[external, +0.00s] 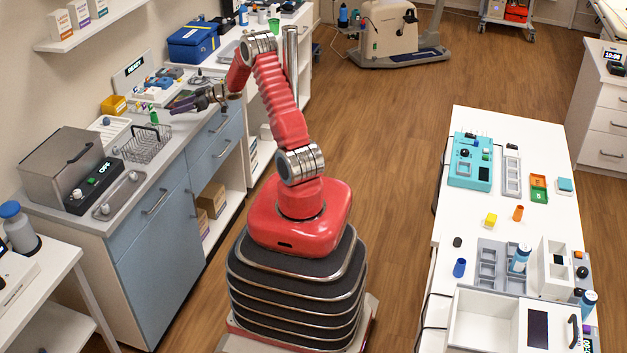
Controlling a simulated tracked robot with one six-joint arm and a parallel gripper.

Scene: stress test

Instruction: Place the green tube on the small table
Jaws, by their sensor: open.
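A small green tube (154,117) stands near the wire rack (148,145) on the counter along the left wall. My gripper (174,107) is over the same counter, just right of the tube, pointing left. It is open, and nothing shows between its fingers. A small gap seems to separate it from the tube. A white table (45,265) is partly in view at the lower left, and a longer white table (460,215) stands at the right. I cannot tell which one is the small table.
A grey box-shaped device (62,165) and a tray (118,195) are at the counter's near end. A yellow box (113,104) and a blue case (193,42) are farther back.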

